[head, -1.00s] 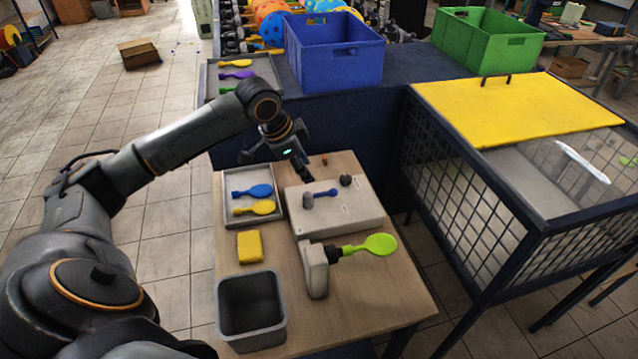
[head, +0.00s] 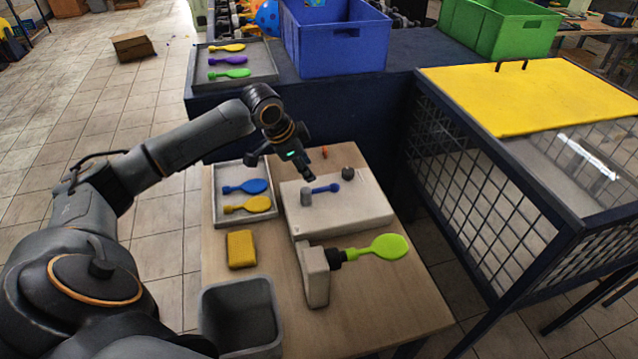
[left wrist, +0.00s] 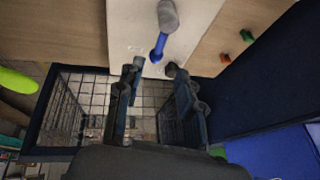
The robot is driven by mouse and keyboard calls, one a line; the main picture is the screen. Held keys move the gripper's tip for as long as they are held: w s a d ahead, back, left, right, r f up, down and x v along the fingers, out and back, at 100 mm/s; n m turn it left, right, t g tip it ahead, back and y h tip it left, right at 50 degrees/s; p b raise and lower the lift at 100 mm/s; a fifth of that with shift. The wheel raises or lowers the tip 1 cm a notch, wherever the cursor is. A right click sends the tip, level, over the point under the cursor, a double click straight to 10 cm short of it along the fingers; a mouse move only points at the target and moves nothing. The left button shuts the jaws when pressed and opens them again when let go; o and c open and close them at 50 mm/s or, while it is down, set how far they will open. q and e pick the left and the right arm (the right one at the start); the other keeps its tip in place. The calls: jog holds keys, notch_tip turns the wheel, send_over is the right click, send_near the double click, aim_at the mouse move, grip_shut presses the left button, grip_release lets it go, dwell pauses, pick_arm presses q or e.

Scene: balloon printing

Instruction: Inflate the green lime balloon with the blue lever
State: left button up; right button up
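The lime green balloon (head: 383,247) is flat and paddle-shaped. Its neck sits on the dark nozzle (head: 337,257) of the pale inflator, and the balloon sticks out to the right. The blue lever (head: 326,188) lies on top of the white machine box (head: 345,215), joined to a grey pivot (head: 306,196). My left gripper (head: 281,168) is open and empty, above the back left of the box, near the lever. In the left wrist view, the blue lever (left wrist: 160,46) shows beyond the spread fingers, not touched by them. My right gripper is out of view.
A tray (head: 219,216) with blue and yellow balloons, a yellow sponge (head: 241,249) and a grey bin (head: 240,312) line the table's left side. A blue crate (head: 334,58) stands behind. A yellow-topped mesh cage (head: 545,95) is at the right. A dark knob (head: 347,173) stands near the lever.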

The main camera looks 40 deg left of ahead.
aim_at(321, 188)
pick_arm(q)
jog(key=p+x, duration=0.1)
jog(key=x, duration=0.9)
jog(key=shift+f+p, duration=0.1)
jog(key=shift+p, duration=0.2)
jog(key=shift+w, duration=0.1)
grip_shut()
